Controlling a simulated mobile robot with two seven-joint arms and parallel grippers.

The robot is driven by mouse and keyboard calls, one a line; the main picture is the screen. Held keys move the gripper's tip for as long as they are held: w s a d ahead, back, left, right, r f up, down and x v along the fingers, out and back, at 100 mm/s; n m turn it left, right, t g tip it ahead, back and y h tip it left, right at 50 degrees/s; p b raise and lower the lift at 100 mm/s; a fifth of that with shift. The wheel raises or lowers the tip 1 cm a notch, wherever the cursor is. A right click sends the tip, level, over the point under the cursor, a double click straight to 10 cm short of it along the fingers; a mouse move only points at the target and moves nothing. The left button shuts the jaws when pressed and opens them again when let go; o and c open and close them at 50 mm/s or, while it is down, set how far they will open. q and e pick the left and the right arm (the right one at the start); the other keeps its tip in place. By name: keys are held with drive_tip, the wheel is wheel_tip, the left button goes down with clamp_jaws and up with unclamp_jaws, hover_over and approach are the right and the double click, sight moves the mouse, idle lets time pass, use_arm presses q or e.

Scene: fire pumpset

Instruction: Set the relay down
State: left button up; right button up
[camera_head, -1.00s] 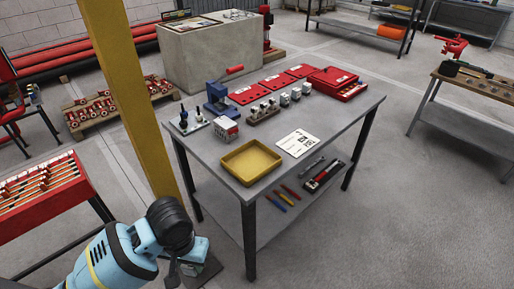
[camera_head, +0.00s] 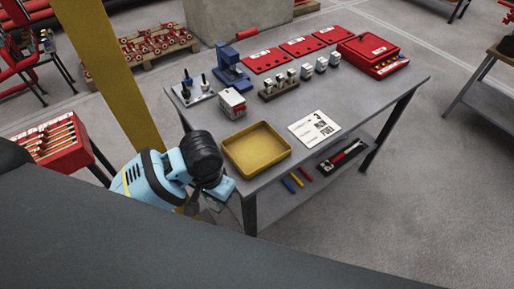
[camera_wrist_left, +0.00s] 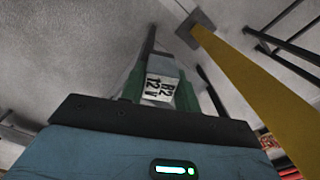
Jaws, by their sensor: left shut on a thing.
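My left gripper (camera_head: 210,204) is low beside the near left corner of the grey workbench (camera_head: 341,92) in the head view. In the left wrist view its green-sided fingers (camera_wrist_left: 160,92) are shut on the relay (camera_wrist_left: 159,89), a small grey block with a white label reading R2 12V. The relay is held clear of any surface there, with floor behind it. In the head view I cannot make out the relay at the gripper. My right gripper is not in view.
On the bench are an empty yellow tray (camera_head: 257,150), a printed sheet (camera_head: 314,129), a red-and-white box (camera_head: 232,103), a blue press (camera_head: 230,68), small relay-like blocks (camera_head: 314,65) and red plates (camera_head: 266,61). A yellow post (camera_head: 108,70) stands close left of my arm.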

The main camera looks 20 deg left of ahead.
use_arm(q)
drive_tip(key=w+d+r+m, duration=0.1)
drive_tip(key=d+r+m, duration=0.1)
drive_tip(key=m, duration=0.9)
drive_tip(key=w+d+r+m, duration=0.1)
drive_tip(key=r+m, duration=0.3)
drive_tip(key=m, duration=0.8)
drive_tip(key=shift+w+d+r+p, duration=0.2)
drive_tip(key=shift+d+p, duration=0.1)
drive_tip(key=shift+d, duration=0.6)
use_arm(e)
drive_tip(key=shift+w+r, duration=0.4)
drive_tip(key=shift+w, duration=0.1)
